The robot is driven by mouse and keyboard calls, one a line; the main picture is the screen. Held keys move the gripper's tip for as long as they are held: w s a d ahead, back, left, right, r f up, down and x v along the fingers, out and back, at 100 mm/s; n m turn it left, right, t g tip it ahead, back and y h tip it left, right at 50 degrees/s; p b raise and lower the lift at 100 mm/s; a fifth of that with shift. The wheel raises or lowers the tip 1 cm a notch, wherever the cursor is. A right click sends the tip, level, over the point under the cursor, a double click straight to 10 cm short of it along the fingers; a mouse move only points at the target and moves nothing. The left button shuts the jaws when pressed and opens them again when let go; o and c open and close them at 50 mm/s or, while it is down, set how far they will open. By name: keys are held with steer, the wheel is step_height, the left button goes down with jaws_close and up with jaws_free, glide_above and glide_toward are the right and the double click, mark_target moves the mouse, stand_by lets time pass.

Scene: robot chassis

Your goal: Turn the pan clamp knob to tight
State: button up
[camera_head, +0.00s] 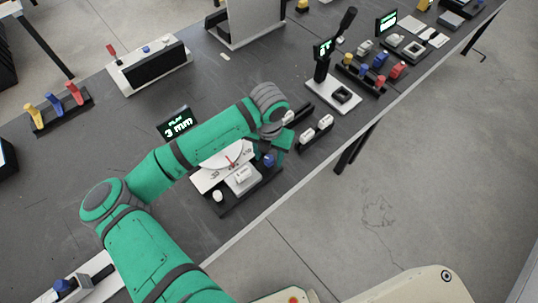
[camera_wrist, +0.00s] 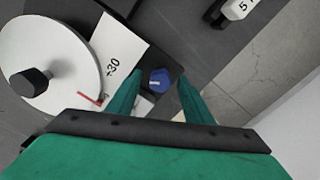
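A small blue knob (camera_wrist: 158,79) with a pale line on its top sits on a dark base; it appears to be the pan clamp knob. In the head view the blue knob (camera_head: 269,159) is at the right end of the device, partly behind my gripper (camera_head: 277,146). In the wrist view my gripper (camera_wrist: 161,84) is open, with one green finger on each side of the knob and a visible gap to both. A white round pan dial (camera_wrist: 50,45) with a black knob and a red pointer lies to the left, beside a white plate (camera_wrist: 118,55) marked +30.
A display (camera_head: 178,123) reading 3 mm stands behind the device. White blocks (camera_head: 316,133) on a dark strip lie just right of my gripper. The table's front edge (camera_head: 262,215) is close. Other devices with levers and coloured knobs stand farther back.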

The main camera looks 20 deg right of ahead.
mark_target(269, 158)
step_height(269, 158, up, 11)
stand_by(0.6)
steer(key=shift+f, duration=0.1)
stand_by(0.3)
